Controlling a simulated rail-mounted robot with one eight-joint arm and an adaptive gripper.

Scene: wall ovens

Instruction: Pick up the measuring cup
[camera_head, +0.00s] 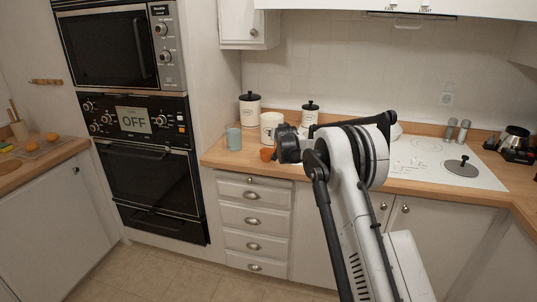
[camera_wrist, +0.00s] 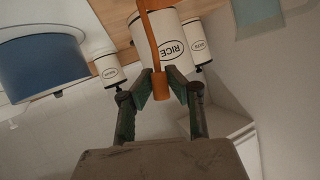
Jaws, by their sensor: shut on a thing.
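The orange measuring cup (camera_head: 267,154) shows in the head view as a small orange shape at my gripper's left side, near the counter. In the wrist view its long thin orange handle (camera_wrist: 151,40) runs down from the top edge to between my fingertips. The bowl of the cup is mostly cut off at the top there. My gripper (camera_wrist: 160,82) is shut on the end of the handle. In the head view my gripper (camera_head: 279,152) is dark and partly hidden by my wrist. I cannot tell whether the cup touches the counter.
A white RICE canister (camera_wrist: 172,45) stands close behind the handle, with smaller canisters either side. A blue pot (camera_wrist: 40,65) is at the left of the wrist view. A white hob (camera_head: 420,165) lies right.

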